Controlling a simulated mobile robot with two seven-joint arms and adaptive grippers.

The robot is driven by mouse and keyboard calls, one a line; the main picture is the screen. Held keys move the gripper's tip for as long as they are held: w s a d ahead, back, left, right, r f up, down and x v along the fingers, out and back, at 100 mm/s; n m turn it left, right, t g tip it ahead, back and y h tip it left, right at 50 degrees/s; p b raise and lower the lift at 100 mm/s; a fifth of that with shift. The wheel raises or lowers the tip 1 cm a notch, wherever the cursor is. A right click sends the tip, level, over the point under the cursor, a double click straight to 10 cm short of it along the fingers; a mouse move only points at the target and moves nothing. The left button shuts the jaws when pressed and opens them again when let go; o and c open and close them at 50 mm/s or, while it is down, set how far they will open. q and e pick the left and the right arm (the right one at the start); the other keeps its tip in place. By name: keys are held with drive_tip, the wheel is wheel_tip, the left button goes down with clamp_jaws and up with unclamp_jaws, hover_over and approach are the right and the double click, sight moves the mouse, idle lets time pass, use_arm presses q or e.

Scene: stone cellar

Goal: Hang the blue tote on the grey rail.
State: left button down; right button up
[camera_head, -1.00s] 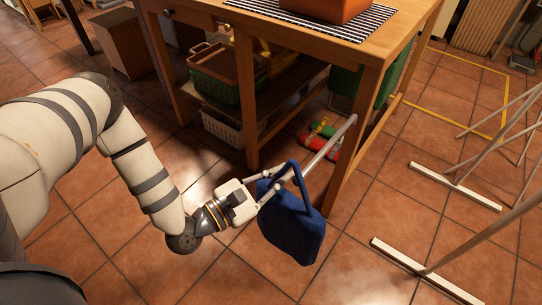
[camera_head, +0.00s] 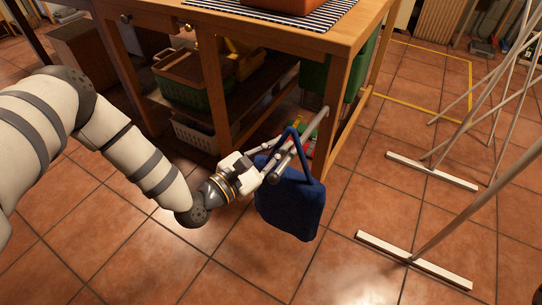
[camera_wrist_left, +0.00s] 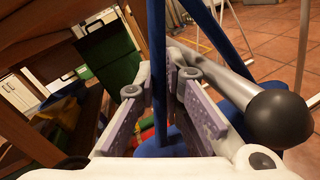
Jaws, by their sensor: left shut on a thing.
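The blue tote (camera_head: 290,205) hangs upright from its strap beside the table. My left gripper (camera_head: 268,160) is shut on one side of the strap, which shows between its fingers in the wrist view (camera_wrist_left: 160,110). The grey rail (camera_head: 312,127) sticks out from the table's side. Its dark rounded end (camera_wrist_left: 279,119) is close to the right of my fingers in the wrist view. The rail crosses the strap loop in both views and seems to run between its two sides; whether the strap bears on it I cannot tell. My right gripper is not in view.
The wooden table (camera_head: 300,30) stands just behind the rail, with a green basket (camera_head: 185,85) on its lower shelf. Thin poles on white feet (camera_head: 415,262) stand to the right. The tiled floor in front is clear.

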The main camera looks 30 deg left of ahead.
use_arm(q)
drive_tip(key=w+f+b, duration=0.3)
drive_tip(key=w+b, duration=0.3)
drive_tip(key=w, duration=0.2)
drive_tip(key=shift+w+d, duration=0.4)
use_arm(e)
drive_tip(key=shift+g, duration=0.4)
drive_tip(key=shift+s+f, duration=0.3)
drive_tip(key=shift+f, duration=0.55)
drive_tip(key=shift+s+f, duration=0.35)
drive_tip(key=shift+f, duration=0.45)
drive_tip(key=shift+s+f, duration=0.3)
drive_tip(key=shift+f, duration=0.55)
use_arm(q)
drive_tip(key=c, duration=1.6)
unclamp_jaws()
